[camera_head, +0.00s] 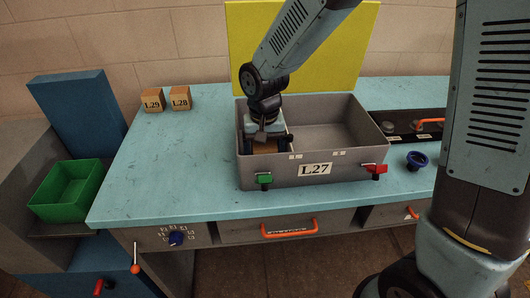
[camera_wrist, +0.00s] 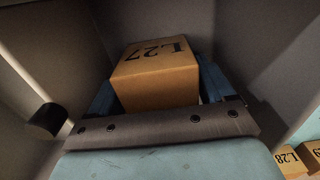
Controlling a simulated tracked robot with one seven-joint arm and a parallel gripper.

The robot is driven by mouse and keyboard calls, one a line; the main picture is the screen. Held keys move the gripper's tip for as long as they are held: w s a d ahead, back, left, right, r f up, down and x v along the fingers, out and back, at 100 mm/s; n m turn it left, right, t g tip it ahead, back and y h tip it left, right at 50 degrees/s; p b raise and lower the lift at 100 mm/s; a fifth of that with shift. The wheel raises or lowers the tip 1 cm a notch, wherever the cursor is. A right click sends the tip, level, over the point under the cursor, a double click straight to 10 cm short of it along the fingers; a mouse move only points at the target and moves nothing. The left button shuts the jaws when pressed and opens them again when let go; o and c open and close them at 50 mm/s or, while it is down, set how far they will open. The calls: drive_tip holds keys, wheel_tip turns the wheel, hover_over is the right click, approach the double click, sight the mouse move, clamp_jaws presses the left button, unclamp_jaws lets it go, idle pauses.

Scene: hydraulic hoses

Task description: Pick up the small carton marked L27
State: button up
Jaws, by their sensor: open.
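The small carton marked L27 (camera_wrist: 156,80) is a brown box with black lettering on its top. In the wrist view it sits between the two blue fingers of my gripper (camera_wrist: 158,90), inside the grey bin. In the head view only a small brown part of the carton (camera_head: 263,146) shows below my gripper (camera_head: 264,143). The grey bin (camera_head: 315,169) carries an L27 label on its front wall. My gripper is open and reaches down into the bin's left part. Whether the fingers touch the carton cannot be told.
Cartons L29 (camera_head: 153,101) and L28 (camera_head: 180,99) stand at the back left of the blue table (camera_head: 160,160). The bin walls stand close around my gripper. Green (camera_head: 265,180) and red (camera_head: 375,170) latches are on its front. A yellow panel (camera_head: 335,50) rises behind.

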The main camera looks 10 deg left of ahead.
drive_tip(key=c, duration=0.9)
